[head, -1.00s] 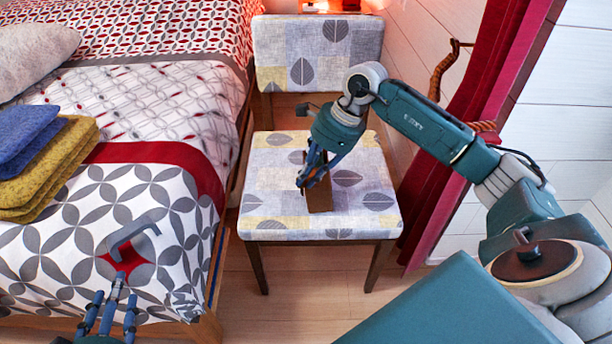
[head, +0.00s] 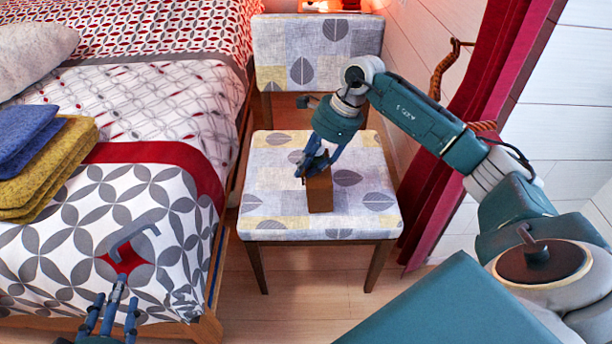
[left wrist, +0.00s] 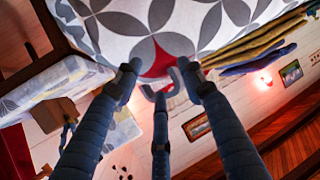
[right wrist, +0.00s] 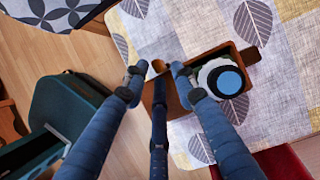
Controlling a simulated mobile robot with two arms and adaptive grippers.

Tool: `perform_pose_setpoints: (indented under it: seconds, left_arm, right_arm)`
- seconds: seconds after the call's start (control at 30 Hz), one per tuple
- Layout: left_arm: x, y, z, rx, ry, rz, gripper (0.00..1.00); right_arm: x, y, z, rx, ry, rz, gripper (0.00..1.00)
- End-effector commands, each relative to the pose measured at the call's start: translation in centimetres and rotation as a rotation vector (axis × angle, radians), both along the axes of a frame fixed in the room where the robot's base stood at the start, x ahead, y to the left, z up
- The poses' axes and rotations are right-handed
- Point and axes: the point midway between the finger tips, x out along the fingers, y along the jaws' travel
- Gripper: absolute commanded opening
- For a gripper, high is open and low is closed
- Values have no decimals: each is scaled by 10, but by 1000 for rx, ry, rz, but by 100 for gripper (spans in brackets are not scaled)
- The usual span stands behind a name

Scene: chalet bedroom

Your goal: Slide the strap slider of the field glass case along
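The field glass case (head: 320,193) is a brown box standing on the chair seat. In the right wrist view the case (right wrist: 240,57) shows a brown rim around a round white, black and blue piece. My right gripper (head: 308,166) is at the top of the case in the head view. In the right wrist view its fingertips (right wrist: 157,72) are apart, with a small round brown piece (right wrist: 158,66) between them. I cannot clearly make out the strap or its slider.
The patterned chair (head: 265,165) has free seat around the case. The bed (head: 60,255) is at left, with folded blue (head: 25,135) and yellow (head: 60,165) cloths and a grey C-shaped piece (head: 118,243) over its cover. A red curtain (head: 420,225) hangs at right.

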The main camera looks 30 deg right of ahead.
Motion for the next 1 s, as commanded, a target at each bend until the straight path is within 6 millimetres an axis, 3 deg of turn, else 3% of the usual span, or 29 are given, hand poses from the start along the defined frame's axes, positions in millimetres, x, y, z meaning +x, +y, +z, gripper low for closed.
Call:
perform_pose_setpoints:
  seconds: [0.3, 1.0]
  left_arm:
    - [-2, 1, -2, 4, 15, 1, 40]
    - [-74, 30, -76, 99, 434, 31, 40]
  right_arm:
    - [0, 1, 2, 3, -2, 1, 28]
    - [-5, -8, 32, 5, -6, 2, 28]
